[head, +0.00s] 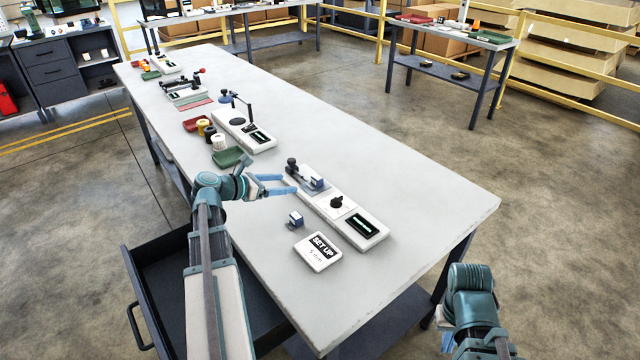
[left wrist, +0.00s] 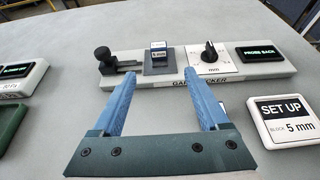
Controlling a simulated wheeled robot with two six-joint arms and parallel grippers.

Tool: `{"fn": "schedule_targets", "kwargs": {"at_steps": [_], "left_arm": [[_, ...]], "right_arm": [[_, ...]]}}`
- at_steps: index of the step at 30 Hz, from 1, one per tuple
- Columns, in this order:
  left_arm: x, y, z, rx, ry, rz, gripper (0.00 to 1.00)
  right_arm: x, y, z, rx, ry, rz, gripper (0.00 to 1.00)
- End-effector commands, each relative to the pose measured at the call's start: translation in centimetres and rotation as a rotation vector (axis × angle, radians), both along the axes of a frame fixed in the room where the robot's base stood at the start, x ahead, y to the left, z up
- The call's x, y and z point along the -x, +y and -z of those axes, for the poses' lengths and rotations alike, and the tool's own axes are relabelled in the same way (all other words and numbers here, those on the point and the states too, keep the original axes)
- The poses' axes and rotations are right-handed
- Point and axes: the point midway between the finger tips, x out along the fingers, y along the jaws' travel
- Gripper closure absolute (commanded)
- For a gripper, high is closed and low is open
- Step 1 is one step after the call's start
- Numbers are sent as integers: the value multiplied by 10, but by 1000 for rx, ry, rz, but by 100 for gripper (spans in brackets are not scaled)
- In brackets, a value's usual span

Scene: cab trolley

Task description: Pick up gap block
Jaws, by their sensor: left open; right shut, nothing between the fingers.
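A small blue-and-white block marked 5 mm (left wrist: 159,50) sits on the dark plate of the gap checker (left wrist: 135,75). In the head view this block (head: 316,183) is on the long white checker (head: 345,212). A second small blue-grey block (head: 296,219) stands on the table beside the checker; in the left wrist view it is mostly hidden behind the right finger. My left gripper (head: 284,184) is open and empty, just in front of the checker's left end; its two fingers also show in the left wrist view (left wrist: 160,78).
A SET UP card reading 5 mm (head: 318,251) lies in front of the checker. The checker carries a black knob (head: 337,201) and a lit PROBE BACK display (left wrist: 262,56). A green tray (head: 231,157) stands to the left. An open drawer (head: 160,290) sticks out below the table.

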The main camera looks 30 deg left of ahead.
Motion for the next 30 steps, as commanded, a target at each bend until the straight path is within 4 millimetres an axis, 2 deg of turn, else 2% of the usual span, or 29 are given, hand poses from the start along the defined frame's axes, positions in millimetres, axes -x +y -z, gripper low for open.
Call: {"fn": "schedule_targets", "kwargs": {"at_steps": [5,15,30], "left_arm": [[-13,-4,7,-1,-1,2,22],[-64,-25,30,-2,0,3,22],[-83,-33,36,-2,0,2,22]], "right_arm": [[0,0,7,0,0,0,100],[0,0,30,0,0,0,100],[0,0,36,0,0,-1,100]]}}
